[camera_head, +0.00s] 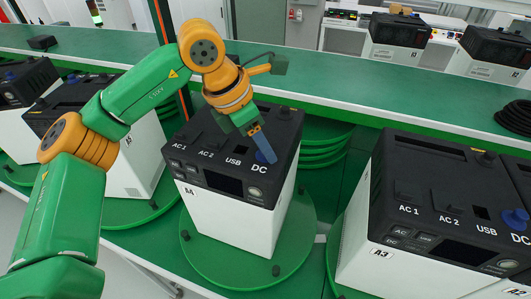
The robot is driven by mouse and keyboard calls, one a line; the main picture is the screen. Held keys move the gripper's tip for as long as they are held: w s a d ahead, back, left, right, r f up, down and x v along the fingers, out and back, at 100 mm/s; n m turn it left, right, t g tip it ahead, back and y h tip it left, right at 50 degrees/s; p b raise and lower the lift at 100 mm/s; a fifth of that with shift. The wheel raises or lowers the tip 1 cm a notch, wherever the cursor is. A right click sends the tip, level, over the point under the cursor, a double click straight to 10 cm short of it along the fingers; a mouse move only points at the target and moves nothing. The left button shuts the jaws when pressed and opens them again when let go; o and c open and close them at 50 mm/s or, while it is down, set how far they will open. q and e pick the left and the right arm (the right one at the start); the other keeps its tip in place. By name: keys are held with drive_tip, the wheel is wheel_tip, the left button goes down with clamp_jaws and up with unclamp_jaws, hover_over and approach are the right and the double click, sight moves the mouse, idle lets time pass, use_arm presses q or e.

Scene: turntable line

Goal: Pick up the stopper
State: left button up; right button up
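A white box with a black top, marked A4 (225,212), stands on a round green turntable (205,268). A blue stopper (264,157) shows at the DC port on its top, partly covered by my gripper. My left gripper (262,143) comes down over this stopper from above, its fingertips at or very close to it. Seen from this side, the fingers overlap, so I cannot tell whether they are closed on the stopper. My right gripper is not in view.
Box A3 (420,265) stands to the right, with a blue stopper (516,218) at its DC port. More similar boxes stand at the left and on the back. A green counter (330,85) runs behind A4. A black cable coil (515,117) lies at the right.

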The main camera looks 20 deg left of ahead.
use_arm(q)
drive_tip(key=shift+s+d, duration=0.15)
clamp_jaws()
